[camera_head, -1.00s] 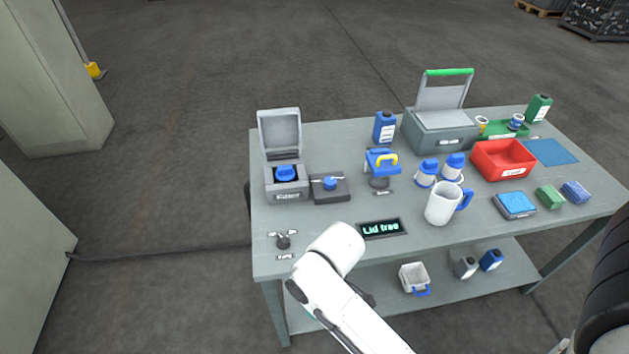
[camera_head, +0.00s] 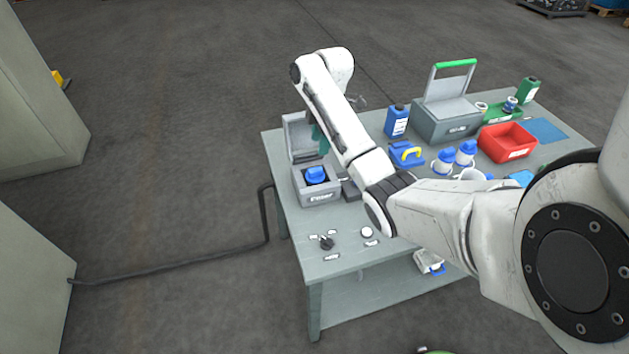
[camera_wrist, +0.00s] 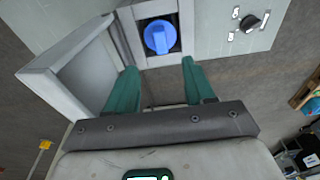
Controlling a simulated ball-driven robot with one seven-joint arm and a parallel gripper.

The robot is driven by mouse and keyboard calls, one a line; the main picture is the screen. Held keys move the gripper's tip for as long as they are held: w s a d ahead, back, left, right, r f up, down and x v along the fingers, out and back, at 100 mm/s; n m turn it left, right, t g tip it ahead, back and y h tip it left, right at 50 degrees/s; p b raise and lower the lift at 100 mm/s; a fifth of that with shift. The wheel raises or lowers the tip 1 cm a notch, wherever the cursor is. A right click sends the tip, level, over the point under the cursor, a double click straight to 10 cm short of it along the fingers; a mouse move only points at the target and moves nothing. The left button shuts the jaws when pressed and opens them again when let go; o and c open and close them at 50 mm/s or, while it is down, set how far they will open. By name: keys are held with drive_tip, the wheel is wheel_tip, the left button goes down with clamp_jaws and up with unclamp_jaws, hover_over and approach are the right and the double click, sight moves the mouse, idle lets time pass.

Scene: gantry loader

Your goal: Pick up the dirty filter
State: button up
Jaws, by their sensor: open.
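A round blue filter with a raised grip bar (camera_head: 316,175) sits in the square well of a grey housing (camera_head: 318,196) labelled "Filter", at the table's left end. I cannot tell from its surface how dirty it is. The housing's lid (camera_head: 300,136) stands open. In the wrist view the blue filter (camera_wrist: 159,37) is ahead of my gripper (camera_wrist: 159,66), roughly between the lines of its two green fingers. My gripper is open and empty, apart from the filter. In the head view a green finger shows just above the housing, and my arm hides the rest.
The raised lid (camera_wrist: 75,65) stands close beside my left finger in the wrist view. A black knob (camera_head: 327,242) is on the table's near left. A blue bottle (camera_head: 397,121), a grey box with a green handle (camera_head: 445,122) and a red bin (camera_head: 507,142) stand farther right.

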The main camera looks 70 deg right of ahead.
sight(315, 169)
drive_tip(key=f, duration=0.6)
drive_tip(key=a+f+p, duration=0.1)
drive_tip(key=f, duration=0.2)
drive_tip(key=shift+w+f, duration=0.15)
drive_tip(key=shift+w, duration=0.25)
drive_tip(key=shift+c, duration=0.4)
clamp_jaws()
